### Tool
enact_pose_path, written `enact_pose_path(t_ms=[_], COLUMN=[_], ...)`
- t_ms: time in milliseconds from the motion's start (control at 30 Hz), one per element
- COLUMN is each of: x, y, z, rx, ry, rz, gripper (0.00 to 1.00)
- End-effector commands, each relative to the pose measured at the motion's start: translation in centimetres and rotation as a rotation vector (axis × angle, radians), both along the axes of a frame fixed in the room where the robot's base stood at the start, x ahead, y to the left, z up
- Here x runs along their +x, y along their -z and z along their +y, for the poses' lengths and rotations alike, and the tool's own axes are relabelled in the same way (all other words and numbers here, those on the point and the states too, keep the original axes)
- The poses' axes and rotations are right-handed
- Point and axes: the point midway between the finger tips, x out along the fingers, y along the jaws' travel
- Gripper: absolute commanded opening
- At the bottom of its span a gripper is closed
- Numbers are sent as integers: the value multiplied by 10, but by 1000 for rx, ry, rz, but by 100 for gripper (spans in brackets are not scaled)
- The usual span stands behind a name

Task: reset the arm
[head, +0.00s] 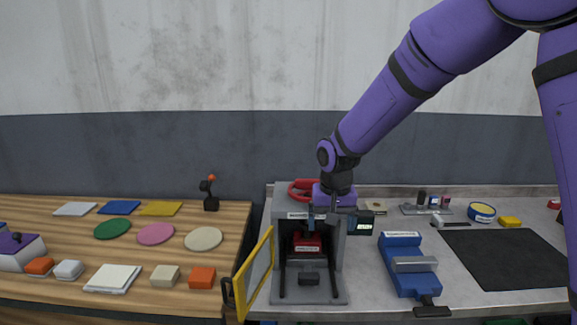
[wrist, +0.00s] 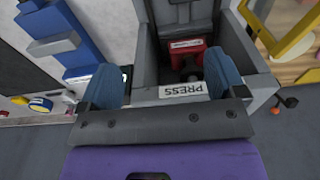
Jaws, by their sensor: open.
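My purple arm reaches in from the upper right in the head view. My gripper (head: 332,222) points down at the top front of a grey press housing (head: 295,205). In the wrist view my gripper (wrist: 165,80) shows two blue fingertips spread wide apart with nothing between them. The housing, with its "PRESS" label (wrist: 183,90), lies just beyond the fingers in that view; I cannot tell whether they touch it. A red block (head: 307,243) sits inside the housing and also shows in the wrist view (wrist: 187,58).
A yellow-framed door (head: 244,290) stands open at the press's front left. A blue vise-like device (head: 402,255) and a black mat (head: 505,257) lie to the right. The wooden table (head: 150,265) at left holds coloured discs, pads and blocks. Open air lies above both tables.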

Motion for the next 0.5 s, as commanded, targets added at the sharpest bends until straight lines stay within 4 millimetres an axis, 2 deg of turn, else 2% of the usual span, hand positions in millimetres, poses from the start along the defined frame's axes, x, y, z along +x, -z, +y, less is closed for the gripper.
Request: enact_pose_path(t_ms=[33, 200, 500], x=[-7, -31, -91], y=[-19, -68, -135], z=[-12, -46, -101], rx=[3, 5, 5], ry=[2, -2, -6], rz=[-21, -71, -157], gripper=[89, 89, 89])
